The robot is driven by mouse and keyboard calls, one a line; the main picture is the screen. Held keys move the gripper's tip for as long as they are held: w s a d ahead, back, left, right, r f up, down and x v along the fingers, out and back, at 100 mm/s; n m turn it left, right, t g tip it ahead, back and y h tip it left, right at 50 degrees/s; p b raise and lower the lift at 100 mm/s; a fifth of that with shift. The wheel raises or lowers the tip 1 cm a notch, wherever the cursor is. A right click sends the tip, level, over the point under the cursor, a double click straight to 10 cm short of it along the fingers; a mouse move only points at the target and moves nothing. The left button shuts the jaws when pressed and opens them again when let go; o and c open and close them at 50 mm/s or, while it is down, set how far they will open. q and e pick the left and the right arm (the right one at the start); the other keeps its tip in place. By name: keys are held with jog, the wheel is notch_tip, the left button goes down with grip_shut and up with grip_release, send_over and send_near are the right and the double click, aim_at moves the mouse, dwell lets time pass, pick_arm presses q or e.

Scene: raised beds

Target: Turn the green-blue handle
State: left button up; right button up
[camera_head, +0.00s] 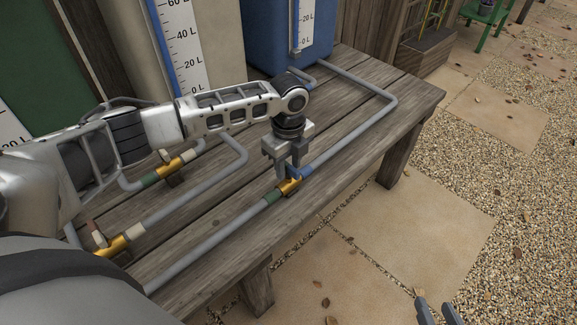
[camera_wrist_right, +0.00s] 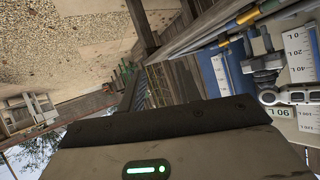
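The green-blue valve (camera_head: 290,187) is a brass body on the front pipe, with a green band (camera_head: 273,195) at its left and a blue band (camera_head: 306,171) at its right. My left gripper (camera_head: 288,170) points down right over it, fingers at the valve's top. A bit of blue shows by the fingertips; the rest of the handle is hidden. I cannot tell whether the fingers close on it. My right gripper (camera_head: 437,312) is at the bottom right edge of the head view, fingers apart, empty, over the paving.
Two other brass valves, a green-white one (camera_head: 174,168) and a red-white one (camera_head: 120,243), sit on neighbouring pipes. The wooden bench (camera_head: 345,145) carries the pipes, with a blue tank (camera_head: 270,40) and a pale tank (camera_head: 220,50) behind.

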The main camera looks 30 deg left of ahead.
pick_arm(q)
jog(key=shift+f, duration=0.25)
